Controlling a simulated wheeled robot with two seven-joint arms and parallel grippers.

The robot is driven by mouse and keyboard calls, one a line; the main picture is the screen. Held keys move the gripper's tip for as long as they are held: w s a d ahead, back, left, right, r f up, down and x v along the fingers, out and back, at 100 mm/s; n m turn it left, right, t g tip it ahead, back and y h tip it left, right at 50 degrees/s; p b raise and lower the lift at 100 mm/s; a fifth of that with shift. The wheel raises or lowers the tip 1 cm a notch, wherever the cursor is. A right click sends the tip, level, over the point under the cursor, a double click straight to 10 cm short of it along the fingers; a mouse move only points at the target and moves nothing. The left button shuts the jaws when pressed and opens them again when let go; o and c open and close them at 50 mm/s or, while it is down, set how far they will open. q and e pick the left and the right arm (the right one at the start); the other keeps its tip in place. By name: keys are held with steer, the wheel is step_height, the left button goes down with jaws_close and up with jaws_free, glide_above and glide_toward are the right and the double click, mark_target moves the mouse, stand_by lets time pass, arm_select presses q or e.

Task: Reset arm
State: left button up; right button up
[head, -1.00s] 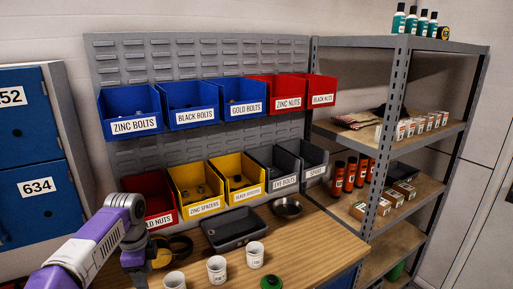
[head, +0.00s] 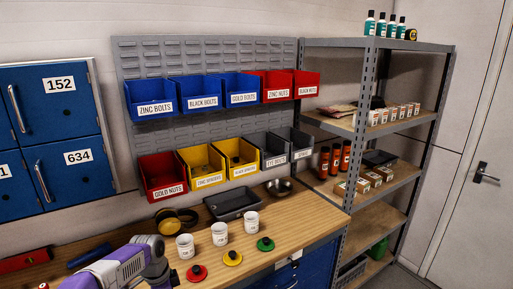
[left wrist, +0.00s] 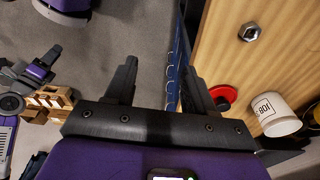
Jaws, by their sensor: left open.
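My left arm comes in at the bottom left of the head view, low over the bench's near side; its fingertips do not show there. In the left wrist view my left gripper (left wrist: 163,88) is open with nothing between its fingers. The fingers are over the grey floor and the bench edge, and the right finger partly covers a red lid (left wrist: 224,94).
Labelled bins (head: 203,97) hang behind; shelving (head: 375,130) stands right.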

arm_select(q)
steer(key=s+d+f+n+h, duration=0.1)
steer(key=s+d+f+n, duration=0.3)
steer(key=f, duration=0.5)
steer(key=s+d+f+n+h, duration=0.1)
steer(key=s+d+f+n, duration=0.15)
steer(key=d+f, duration=0.45)
steer(key=s+d+f+n, duration=0.2)
steer(key=s+f+n, duration=0.2)
steer(key=s, duration=0.5)
steer(key=s+d+f+n+h, duration=0.1)
steer(key=s+d+f+n, duration=0.1)
steer(key=s+f+n, duration=0.3)
steer(key=s+f, duration=0.3)
steer(key=s, duration=0.1)
steer(key=shift+s, duration=0.3)
